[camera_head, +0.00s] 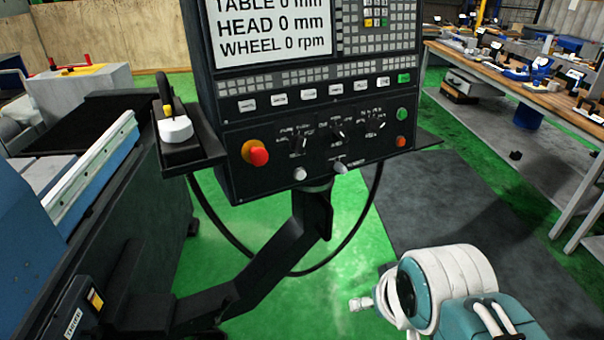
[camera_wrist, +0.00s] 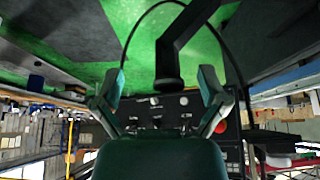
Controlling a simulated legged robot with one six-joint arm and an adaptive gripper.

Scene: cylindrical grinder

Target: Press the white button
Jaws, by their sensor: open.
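The control panel (camera_head: 325,120) of the grinder stands upright in the middle of the head view. In the upside-down wrist view, the white button (camera_wrist: 183,100) shows between my fingers, close to the right one. My gripper (camera_wrist: 161,75) is open and empty, facing the panel's lower part, apart from the button as far as I can tell. In the head view my arm is at the bottom right; the fingers are not clearly seen.
A row of white rectangular keys (camera_head: 308,95) runs above the dials. A black support arm (camera_head: 265,260) and a looping cable (camera_head: 345,255) hang below the panel. The grinder bed (camera_head: 95,165) is at left, a workbench (camera_head: 540,95) at right.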

